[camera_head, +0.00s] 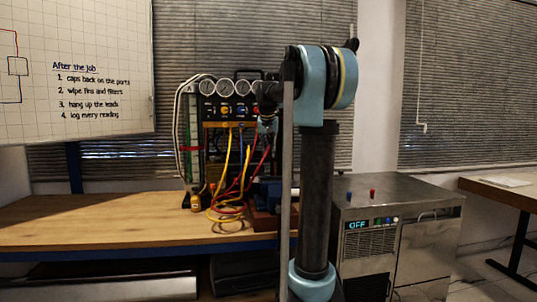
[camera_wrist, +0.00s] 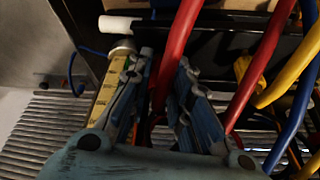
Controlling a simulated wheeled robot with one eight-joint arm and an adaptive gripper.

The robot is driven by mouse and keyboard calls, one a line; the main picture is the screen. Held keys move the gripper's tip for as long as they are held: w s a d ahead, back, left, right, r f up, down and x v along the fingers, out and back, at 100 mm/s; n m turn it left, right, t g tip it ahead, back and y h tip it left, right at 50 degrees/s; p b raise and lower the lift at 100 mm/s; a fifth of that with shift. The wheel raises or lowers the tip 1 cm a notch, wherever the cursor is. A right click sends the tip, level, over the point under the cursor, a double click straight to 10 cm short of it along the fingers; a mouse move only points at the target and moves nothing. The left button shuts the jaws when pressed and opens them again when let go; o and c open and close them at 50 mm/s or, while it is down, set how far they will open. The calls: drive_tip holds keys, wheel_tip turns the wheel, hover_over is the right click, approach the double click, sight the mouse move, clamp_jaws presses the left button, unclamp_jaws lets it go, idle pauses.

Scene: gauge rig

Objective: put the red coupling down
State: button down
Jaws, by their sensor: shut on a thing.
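My gripper (camera_wrist: 165,72) is shut in the wrist view, its two blue-grey fingers on either side of the lower part of a red hose (camera_wrist: 178,42). The red coupling itself is not clearly visible; the fingers and shadow hide what sits between them. In the head view my arm reaches to the gauge rig (camera_head: 238,111), and the red hose (camera_head: 262,157) hangs just below my wrist. The fingers cannot be made out there.
Yellow hoses (camera_head: 226,180) hang in loops from the rig to the workbench (camera_head: 110,222). In the wrist view a yellow-labelled cylinder (camera_wrist: 107,85) stands close left of my fingers, and blue (camera_wrist: 293,92) and yellow hoses crowd the right. The bench's left part is clear. A steel machine (camera_head: 425,240) stands at right.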

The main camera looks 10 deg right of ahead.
drive_tip(key=shift+f, duration=0.25)
drive_tip(key=c, duration=1.5)
unclamp_jaws()
drive_tip(key=shift+f, duration=0.1)
drive_tip(key=shift+o, duration=0.2)
drive_tip(key=v, duration=1.2)
drive_tip(key=s+f+n+g+y, duration=0.1)
drive_tip(key=s+f+n+g, duration=0.1)
drive_tip(key=s+f, duration=3.8)
wheel_tip(320, 180, down, 3)
drive_tip(key=shift+r+n, duration=0.2)
drive_tip(key=shift+n, duration=0.4)
drive_tip(key=shift+w, duration=0.1)
